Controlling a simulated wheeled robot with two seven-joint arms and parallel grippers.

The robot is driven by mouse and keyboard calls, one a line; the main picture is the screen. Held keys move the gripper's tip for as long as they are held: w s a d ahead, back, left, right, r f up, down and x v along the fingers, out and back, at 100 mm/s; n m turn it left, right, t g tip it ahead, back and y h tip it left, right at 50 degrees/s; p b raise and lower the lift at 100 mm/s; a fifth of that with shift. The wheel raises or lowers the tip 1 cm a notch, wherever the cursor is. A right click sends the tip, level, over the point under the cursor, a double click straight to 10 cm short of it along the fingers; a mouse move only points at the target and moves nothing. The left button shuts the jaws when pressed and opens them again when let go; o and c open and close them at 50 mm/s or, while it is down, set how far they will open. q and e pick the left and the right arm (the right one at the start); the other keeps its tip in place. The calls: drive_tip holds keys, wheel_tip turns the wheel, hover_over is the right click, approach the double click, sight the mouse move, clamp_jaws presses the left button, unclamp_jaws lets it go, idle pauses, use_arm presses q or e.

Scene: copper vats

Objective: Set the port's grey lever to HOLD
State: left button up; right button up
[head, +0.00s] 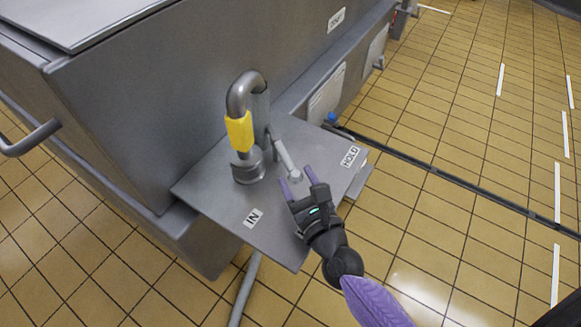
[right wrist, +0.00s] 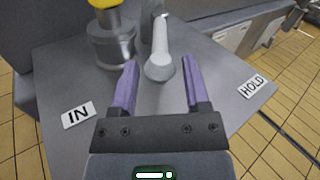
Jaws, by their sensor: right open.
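The grey lever (head: 285,156) comes off a post on a grey metal plate (head: 215,195), and its round end (right wrist: 159,68) points toward my right gripper. The lever lies between the IN label (head: 253,218) and the HOLD label (head: 350,157), at neither one. My right gripper (head: 297,179) is open. In the right wrist view its two purple fingers (right wrist: 159,66) stand on either side of the lever's end, with a gap on both sides. I cannot tell whether they are level with it in height. My left gripper is not in view.
A bent grey pipe with a yellow sleeve (head: 240,132) stands on the plate left of the lever. A large grey metal vat (head: 150,100) rises behind it. A dark rail (head: 460,180) crosses the tiled floor at right. The plate toward HOLD looks clear.

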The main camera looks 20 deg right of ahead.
sight(292, 167)
drive_tip(key=shift+w, duration=1.5)
clamp_jaws()
